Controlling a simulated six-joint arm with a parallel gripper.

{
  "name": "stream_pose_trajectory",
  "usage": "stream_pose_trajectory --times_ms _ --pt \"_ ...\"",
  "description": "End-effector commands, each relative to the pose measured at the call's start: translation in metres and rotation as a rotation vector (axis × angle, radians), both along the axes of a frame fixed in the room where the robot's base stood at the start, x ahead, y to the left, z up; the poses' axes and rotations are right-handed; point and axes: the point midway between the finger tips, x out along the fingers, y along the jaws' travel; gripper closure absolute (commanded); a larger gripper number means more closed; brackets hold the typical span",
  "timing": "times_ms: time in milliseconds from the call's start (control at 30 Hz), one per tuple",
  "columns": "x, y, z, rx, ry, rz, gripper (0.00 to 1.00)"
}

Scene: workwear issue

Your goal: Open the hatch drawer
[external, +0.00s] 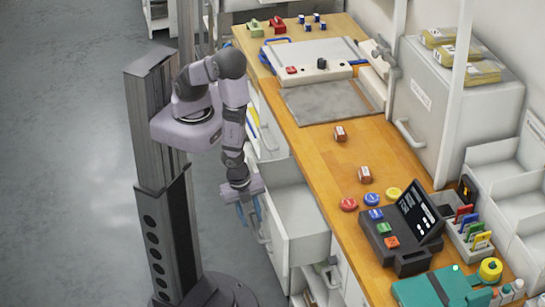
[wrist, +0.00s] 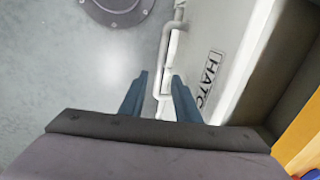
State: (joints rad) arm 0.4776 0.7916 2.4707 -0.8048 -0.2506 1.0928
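The hatch drawer (external: 300,232) is pulled out from under the wooden counter, with its grey inside visible from above. In the wrist view its white front (wrist: 212,55) carries a label (wrist: 211,72) reading "HATC", the rest cut off. My gripper (external: 248,212) is at the drawer front, pointing down, with blue fingers. In the wrist view my gripper (wrist: 159,82) has its fingers spread, with the white bar handle (wrist: 164,72) running between them. A gap shows between the left finger and the handle. Whether the right finger touches it, I cannot tell.
The counter (external: 315,150) holds a grey plate (external: 330,102), a black terminal (external: 400,240), coloured discs and a teal board (external: 430,288). A white cabinet (external: 450,105) stands behind. Another compartment (external: 320,278) with items is right of the drawer. Open floor (external: 70,150) lies left.

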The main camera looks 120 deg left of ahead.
Motion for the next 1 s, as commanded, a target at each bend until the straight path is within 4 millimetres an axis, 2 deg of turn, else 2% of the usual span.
stream_pose_trajectory --times_ms 33,233,667,800,1000 --pt "0.001 0.001 -0.011 0.001 0.001 0.001 0.71" --pt "0.003 0.004 -0.03 0.0 0.002 0.002 0.71" --pt "0.005 0.005 -0.036 -0.001 -0.001 0.001 0.71" --pt "0.005 0.005 -0.036 -0.002 0.0 0.001 1.0" --pt "0.005 0.004 -0.036 -0.001 0.0 0.0 1.0"
